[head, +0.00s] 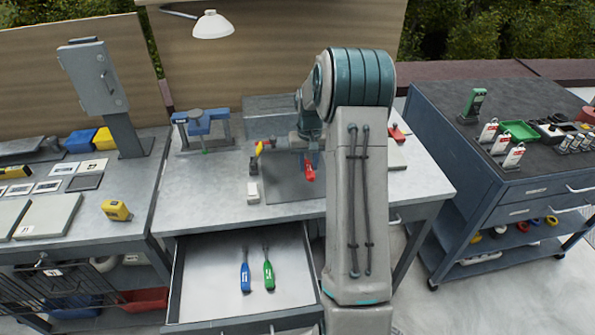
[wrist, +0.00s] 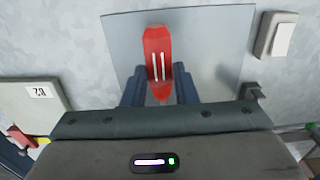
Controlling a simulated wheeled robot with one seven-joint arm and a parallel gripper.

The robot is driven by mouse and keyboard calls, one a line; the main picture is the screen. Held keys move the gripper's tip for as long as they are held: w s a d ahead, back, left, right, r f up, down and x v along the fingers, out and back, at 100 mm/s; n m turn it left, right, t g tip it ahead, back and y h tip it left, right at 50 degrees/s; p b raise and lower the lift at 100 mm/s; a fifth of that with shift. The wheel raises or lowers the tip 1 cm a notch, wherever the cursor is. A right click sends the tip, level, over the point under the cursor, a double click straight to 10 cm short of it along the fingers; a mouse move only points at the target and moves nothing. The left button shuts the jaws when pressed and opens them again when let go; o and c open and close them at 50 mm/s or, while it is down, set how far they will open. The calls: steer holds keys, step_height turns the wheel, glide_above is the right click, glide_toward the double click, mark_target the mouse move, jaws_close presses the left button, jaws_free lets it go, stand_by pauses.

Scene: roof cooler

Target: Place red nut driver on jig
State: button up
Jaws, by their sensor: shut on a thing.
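The red nut driver (head: 309,171) is in my gripper (head: 309,158), over the grey square mat (head: 283,187) on the middle bench. In the wrist view its red handle (wrist: 157,50), with white stripes, sits between the two fingers of my gripper (wrist: 158,84). The mat (wrist: 215,50) lies beneath it; whether the driver touches the mat is unclear. Its shaft is hidden. A blue-and-grey fixture (head: 205,124) stands at the bench's back left; I cannot tell which item is the jig.
An open drawer (head: 210,299) holds a blue driver (head: 245,277) and a green driver (head: 268,275). A white block (head: 253,193) and a yellow-and-black tool (head: 256,161) are left of the mat. Another red item (head: 398,133) lies right of my arm. The bench's front left is clear.

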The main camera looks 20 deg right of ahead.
mark_target(298, 184)
steer(key=shift+w+a+f+p, duration=0.3)
steer(key=shift+w+a+f, duration=0.7)
steer(key=shift+a, duration=0.2)
steer(key=shift+f+p, duration=0.55)
steer(key=shift+f, duration=1.45)
steer(key=shift+f, duration=0.1)
steer(key=o, duration=1)
